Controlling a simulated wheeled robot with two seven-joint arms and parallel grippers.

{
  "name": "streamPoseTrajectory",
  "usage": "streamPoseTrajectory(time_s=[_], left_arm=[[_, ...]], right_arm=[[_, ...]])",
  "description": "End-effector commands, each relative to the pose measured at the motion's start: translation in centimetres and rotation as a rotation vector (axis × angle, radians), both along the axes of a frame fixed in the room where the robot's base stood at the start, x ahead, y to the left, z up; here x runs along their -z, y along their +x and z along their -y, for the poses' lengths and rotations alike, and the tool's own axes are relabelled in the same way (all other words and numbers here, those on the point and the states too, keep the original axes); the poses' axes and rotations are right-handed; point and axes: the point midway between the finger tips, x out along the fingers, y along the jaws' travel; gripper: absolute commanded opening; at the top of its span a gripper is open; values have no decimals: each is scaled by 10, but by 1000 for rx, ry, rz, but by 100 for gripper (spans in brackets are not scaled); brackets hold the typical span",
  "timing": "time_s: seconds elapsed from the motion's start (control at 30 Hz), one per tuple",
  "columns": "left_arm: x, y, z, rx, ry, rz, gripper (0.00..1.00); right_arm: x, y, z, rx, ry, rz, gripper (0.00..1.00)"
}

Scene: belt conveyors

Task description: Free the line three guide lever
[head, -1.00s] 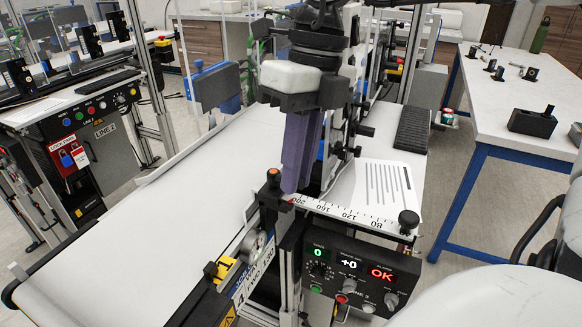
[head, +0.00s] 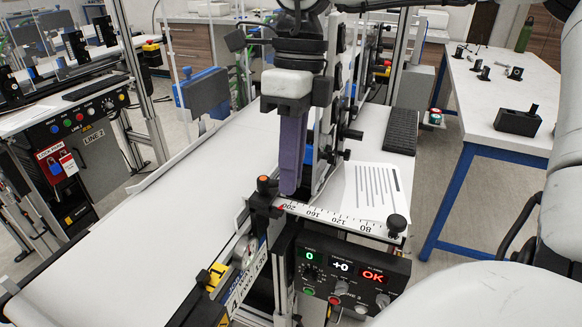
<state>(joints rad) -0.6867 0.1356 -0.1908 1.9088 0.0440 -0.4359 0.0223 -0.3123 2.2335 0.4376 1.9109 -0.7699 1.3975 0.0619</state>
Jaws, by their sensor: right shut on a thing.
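My right gripper (head: 289,188) points down with its purple fingers at the front end of the line 3 belt conveyor (head: 150,235). The fingers overlap from this side and are shut. Their tips reach the clamp area by the printed scale (head: 340,217), near its 200 mark. The guide lever appears to be what they hold, but the fingers hide it. A black post with an orange top (head: 263,184) stands just left of the tips. The line 3 panel (head: 345,268) below reads 0, +0 and a red OK. My left gripper is out of view.
A striped paper sheet (head: 374,192) and a black knob (head: 397,223) are right of the gripper. A metal guide frame stands close behind it. A white table (head: 470,110) with black fixtures is at right. The line 2 panel (head: 85,140) is at left.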

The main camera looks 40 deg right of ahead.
Motion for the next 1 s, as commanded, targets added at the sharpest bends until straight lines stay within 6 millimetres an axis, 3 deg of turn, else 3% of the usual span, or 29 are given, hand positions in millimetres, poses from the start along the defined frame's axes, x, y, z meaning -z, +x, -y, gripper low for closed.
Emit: streamPoseTrajectory(time_s=[0.17, 0.2, 0.3, 0.67, 1.0], left_arm=[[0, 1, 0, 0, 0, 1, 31], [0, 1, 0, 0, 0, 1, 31], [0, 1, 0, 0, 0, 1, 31], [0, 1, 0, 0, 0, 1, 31], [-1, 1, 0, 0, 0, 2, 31]], right_arm=[[0, 0, 0, 1, -1, -1, 0], [0, 0, 0, 1, -1, -1, 14], [0, 0, 0, 1, -1, -1, 30], [-4, 1, 1, 2, 0, 2, 30], [-64, 6, 11, 5, -1, 4, 30]])
